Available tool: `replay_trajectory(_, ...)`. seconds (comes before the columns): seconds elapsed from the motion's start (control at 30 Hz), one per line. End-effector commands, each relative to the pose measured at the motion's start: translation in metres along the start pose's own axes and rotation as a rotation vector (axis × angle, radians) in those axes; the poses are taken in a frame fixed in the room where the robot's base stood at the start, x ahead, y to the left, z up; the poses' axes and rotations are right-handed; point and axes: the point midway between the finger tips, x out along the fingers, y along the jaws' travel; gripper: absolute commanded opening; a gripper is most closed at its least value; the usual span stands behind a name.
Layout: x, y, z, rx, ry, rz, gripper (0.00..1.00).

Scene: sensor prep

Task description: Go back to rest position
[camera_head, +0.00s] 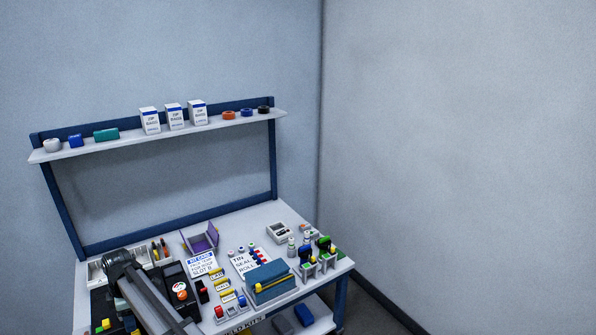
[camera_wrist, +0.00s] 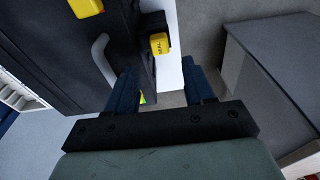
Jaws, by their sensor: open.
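My gripper (camera_wrist: 162,78) shows in the wrist view with its two dark blue fingers apart. No object is held between them. The left finger appears close to the side of a black machine with a grey handle (camera_wrist: 102,58); I cannot tell whether they touch. A yellow tag (camera_wrist: 160,44) on a black part of the machine lies just beyond the fingertips. In the head view my grey arm reaches over the left end of the workbench (camera_head: 222,222), and my gripper cannot be made out there.
Black equipment with an orange knob (camera_head: 182,295) stands beside my arm. A teal box (camera_head: 268,275), a purple holder (camera_head: 201,239) and a white label card (camera_head: 203,264) crowd the bench. A shelf (camera_head: 210,128) with boxes runs above. A grey surface (camera_wrist: 275,75) is at right in the wrist view.

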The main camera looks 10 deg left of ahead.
Motion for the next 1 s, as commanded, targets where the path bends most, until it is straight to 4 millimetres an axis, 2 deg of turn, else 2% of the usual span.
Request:
replay_trajectory(0.17, 0.0, 0.002, -0.001, 0.167, 0.004, 0.01, 0.53)
replay_trajectory(0.33, 0.0, 0.008, -0.001, 0.433, 0.017, 0.047, 0.53)
replay_trajectory(0.47, -0.002, 0.004, 0.003, 0.607, 0.028, 0.078, 0.53)
replay_trajectory(0.57, -0.003, -0.006, 0.008, 0.73, 0.04, 0.102, 0.53)
replay_trajectory(0.67, -0.003, -0.024, 0.015, 0.851, 0.054, 0.123, 0.53)
replay_trajectory(0.73, 0.007, -0.042, 0.023, 0.935, 0.056, 0.131, 0.53)
replay_trajectory(0.87, 0.038, -0.081, 0.046, 1.074, 0.043, 0.13, 0.53)
replay_trajectory(1.0, 0.072, -0.118, 0.088, 1.201, 0.017, 0.12, 0.53)
